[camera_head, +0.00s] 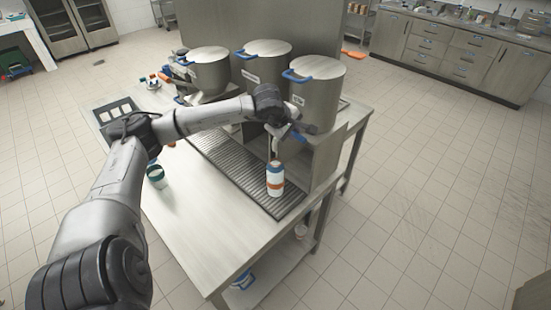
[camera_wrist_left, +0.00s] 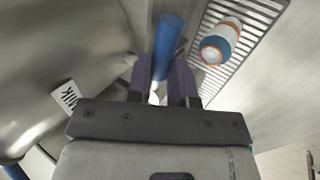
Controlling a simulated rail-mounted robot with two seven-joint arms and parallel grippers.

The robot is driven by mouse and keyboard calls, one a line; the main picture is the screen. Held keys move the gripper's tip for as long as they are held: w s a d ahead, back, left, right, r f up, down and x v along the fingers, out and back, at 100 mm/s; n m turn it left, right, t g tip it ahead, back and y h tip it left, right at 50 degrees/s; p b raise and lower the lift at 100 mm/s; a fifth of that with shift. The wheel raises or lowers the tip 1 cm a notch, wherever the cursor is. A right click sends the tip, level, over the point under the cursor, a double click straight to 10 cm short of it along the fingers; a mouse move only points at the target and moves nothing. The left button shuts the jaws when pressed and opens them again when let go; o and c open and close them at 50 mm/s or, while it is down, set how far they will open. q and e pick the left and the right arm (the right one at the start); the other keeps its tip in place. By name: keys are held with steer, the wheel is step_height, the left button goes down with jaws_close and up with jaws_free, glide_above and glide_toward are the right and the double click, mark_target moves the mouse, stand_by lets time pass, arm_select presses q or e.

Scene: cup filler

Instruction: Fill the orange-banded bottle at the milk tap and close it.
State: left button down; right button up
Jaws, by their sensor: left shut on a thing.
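The orange-banded bottle (camera_head: 275,184) is white with a blue band and stands upright on the drip grate (camera_head: 222,160) at its right end. It also shows in the left wrist view (camera_wrist_left: 220,43), apart from my gripper; I cannot tell its fill. My left gripper (camera_head: 292,133) is up at the rightmost steel vessel (camera_head: 318,100), above the bottle. In the wrist view its fingers (camera_wrist_left: 166,82) are shut on a blue tap handle (camera_wrist_left: 169,38). A label reading MILK (camera_wrist_left: 66,98) is on the vessel beside it. The spout is mostly hidden. My right gripper is not in view.
Two more steel vessels (camera_head: 208,72) (camera_head: 262,68) stand left of the milk one. A dark rack (camera_head: 116,110) is farther back. The table's front is mostly clear.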

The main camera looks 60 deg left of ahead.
arm_select(q)
steer(key=shift+w+r+n, duration=0.1)
steer(key=shift+w+n, duration=0.1)
steer(key=shift+n, duration=0.2)
steer(key=shift+y, duration=0.3)
steer(key=shift+n, duration=0.4)
steer(key=c, duration=1.4)
jaws_free()
steer(key=shift+o, duration=1.4)
steer(key=shift+w, duration=0.2)
steer(key=shift+o, duration=1.2)
steer(key=shift+s, duration=0.1)
